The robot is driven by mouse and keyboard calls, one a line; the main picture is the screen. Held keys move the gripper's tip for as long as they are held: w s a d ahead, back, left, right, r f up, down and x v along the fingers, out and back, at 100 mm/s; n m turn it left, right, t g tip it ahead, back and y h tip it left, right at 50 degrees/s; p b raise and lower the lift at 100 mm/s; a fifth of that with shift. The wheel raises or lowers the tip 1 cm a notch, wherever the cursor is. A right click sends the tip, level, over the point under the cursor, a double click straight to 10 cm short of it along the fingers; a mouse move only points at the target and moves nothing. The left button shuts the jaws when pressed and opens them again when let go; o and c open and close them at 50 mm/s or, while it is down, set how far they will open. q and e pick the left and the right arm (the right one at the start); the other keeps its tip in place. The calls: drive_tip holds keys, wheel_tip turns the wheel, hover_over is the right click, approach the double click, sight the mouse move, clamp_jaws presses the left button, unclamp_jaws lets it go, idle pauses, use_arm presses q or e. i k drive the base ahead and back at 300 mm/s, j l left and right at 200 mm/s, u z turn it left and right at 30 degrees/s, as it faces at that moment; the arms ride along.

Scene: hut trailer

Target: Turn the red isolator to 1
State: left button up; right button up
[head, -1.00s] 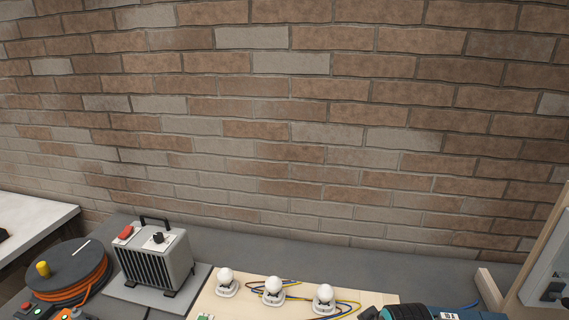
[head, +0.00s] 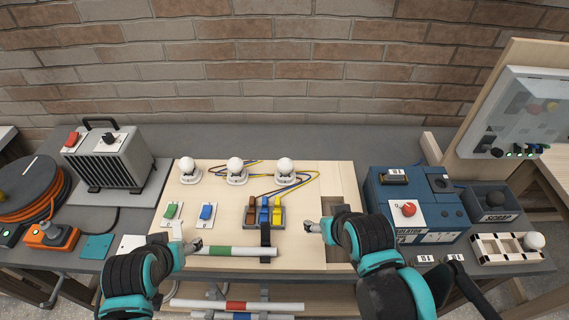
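My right gripper (head: 314,228) is over the wooden board, left of the blue box and apart from the knob. My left gripper (head: 190,247) is at the board's front left, close to the left end of a white tube with a green band (head: 221,251). The fingers of both grippers are too small to tell open from shut.
The wooden board (head: 345,180) bears three white bulbs, green and blue switches and coloured connectors (head: 264,211). A grey heater (head: 110,160) and cable reel (head: 30,187) stand left.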

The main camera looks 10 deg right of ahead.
sight(409, 209)
drive_tip(key=k+z, duration=0.1)
drive_tip(key=z, duration=0.35)
drive_tip(key=k+z, duration=0.15)
drive_tip(key=z, duration=0.3)
drive_tip(key=l+z, duration=0.15)
drive_tip(key=z, duration=0.35)
drive_tip(key=k, duration=0.05)
